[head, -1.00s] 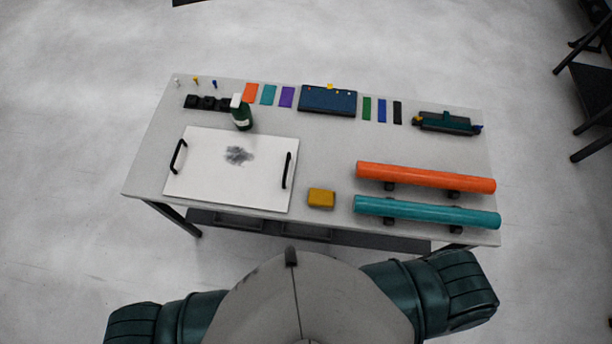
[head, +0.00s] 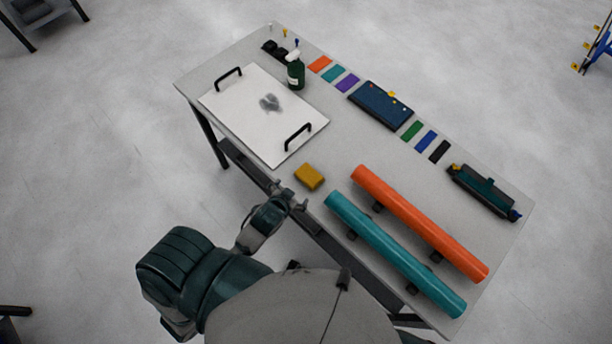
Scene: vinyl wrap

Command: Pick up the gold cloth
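The gold cloth (head: 309,176) is a small folded block lying on the grey table, near its front edge, between the white board and the vinyl rolls. My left gripper (head: 291,196) is just short of the cloth, at the table's front edge, and appears apart from it. Its fingers look spread, with nothing between them. My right gripper is not in view.
A white board (head: 237,113) with two black handles lies left of the cloth. A green spray bottle (head: 296,72) stands behind it. A teal roll (head: 393,252) and an orange roll (head: 418,220) rest on the right. Bare table (head: 345,147) lies behind the cloth.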

